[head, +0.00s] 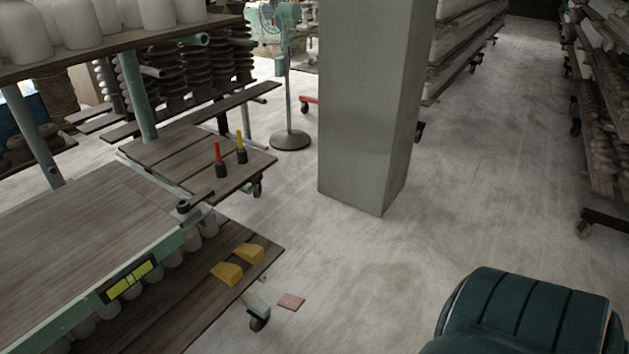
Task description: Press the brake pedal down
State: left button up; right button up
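A small flat reddish plate (291,302) lies low by the front caster (259,320) of the wooden rack cart at the left. It is the only thing here that looks like a brake pedal. A short pale green bar (257,304) runs from the cart's corner toward it, just above the caster. The plate looks roughly level and close to the floor; its exact height and tilt are too small to tell. Neither of my grippers is in view, and nothing touches the plate.
The cart's lower shelf (205,312) holds two yellow wedges (227,273). A yellow-green level (131,282) is on the upper edge. A grey pillar (365,110) stands behind. A dark green ribbed, padded-looking shape (525,315) fills the bottom right. The floor between is clear.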

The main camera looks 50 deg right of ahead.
aim_at(293, 303)
jog(key=z, duration=1.25)
